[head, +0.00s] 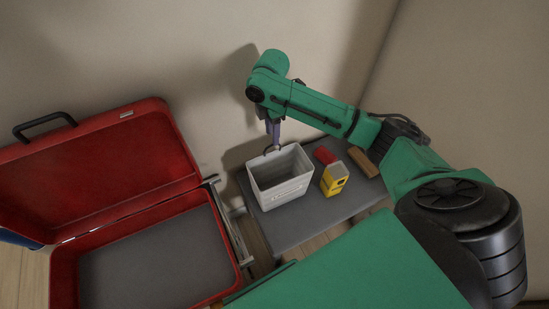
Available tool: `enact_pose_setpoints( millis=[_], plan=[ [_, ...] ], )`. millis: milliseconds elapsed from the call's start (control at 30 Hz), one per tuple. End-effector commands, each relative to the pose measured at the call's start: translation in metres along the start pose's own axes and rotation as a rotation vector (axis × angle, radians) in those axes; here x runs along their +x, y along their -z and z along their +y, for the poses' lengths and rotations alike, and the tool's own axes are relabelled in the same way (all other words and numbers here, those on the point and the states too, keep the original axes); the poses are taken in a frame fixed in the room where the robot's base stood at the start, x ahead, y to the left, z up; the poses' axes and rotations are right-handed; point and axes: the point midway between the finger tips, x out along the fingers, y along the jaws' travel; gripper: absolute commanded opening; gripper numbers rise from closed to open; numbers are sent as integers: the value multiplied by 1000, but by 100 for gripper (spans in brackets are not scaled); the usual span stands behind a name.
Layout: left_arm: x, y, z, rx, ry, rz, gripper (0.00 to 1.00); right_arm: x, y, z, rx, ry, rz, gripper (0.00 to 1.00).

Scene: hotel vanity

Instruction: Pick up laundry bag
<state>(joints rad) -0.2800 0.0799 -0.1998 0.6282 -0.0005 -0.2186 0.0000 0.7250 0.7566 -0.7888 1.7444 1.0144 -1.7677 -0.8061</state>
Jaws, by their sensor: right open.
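A light grey, open-topped container (283,192) with faint markings on its front stands upright on a small dark table. It may be the laundry bag; nothing else in view looks like one. Its inside looks empty. My right gripper (272,148) points down at the container's back rim, with its jaws open. I cannot tell whether a finger touches the rim. My left gripper is not in view.
A yellow carton (333,180), a red item (325,155) and a brown block (363,161) sit right of the container on the dark table (290,232). An open red suitcase (190,157) lies at left on a metal rack (232,225). Walls stand close behind.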

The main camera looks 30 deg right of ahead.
Motion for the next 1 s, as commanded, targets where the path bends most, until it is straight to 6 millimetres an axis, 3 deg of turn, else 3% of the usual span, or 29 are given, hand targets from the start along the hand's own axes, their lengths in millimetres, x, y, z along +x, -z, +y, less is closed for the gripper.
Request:
enact_pose_setpoints(
  millis=[100, 233, 367, 533, 633, 833, 867, 967, 1000],
  plan=[
    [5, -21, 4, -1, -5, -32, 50, 36, 0, -1, 1, 5, -1, 45],
    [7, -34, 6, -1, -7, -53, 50, 64, 0, 0, 1, 2, 0, 45],
    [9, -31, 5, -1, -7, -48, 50, 79, 1, 0, 1, 1, 0, 45],
    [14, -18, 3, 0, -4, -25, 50, 112, 2, 2, 1, 2, -1, 45],
    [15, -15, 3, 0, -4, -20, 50, 124, 2, 2, 0, 1, -1, 45],
    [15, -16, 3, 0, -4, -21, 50, 125, 2, 2, 0, -1, -1, 45],
    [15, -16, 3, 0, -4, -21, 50, 125, 2, 2, 0, -1, -1, 37],
    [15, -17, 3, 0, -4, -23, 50, 125, 2, 2, 0, -1, -1, 0],
    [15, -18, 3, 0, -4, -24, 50, 124, 2, 2, 0, -1, -1, 0]
  ],
)
